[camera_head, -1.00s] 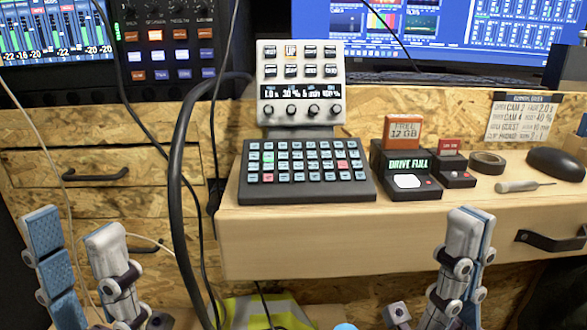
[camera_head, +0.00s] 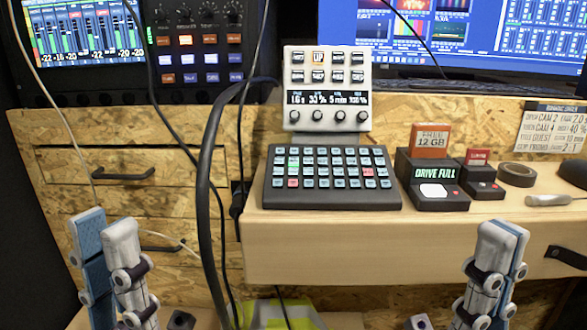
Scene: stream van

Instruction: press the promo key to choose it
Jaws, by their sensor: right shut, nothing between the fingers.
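A dark key pad (camera_head: 331,200) with several rows of small lit keys lies on the wooden desk top. Most keys are pale blue, with a few red and green. The key labels are too small to read, so I cannot tell which is the promo key. My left gripper (camera_head: 104,222) is upright in the lower left, apart from the pad; its fingers look close together, and I cannot tell if they touch. My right gripper (camera_head: 503,232) is shut and empty in the lower right, in front of the desk, apart from the pad.
A white control panel (camera_head: 326,117) with knobs stands behind the pad. A DRIVE FULL box (camera_head: 441,203), a smaller box (camera_head: 485,191) and a tape roll (camera_head: 517,174) sit to its right. A thick black cable (camera_head: 204,195) hangs left of the desk. A note (camera_head: 552,129) mentions a promo clip.

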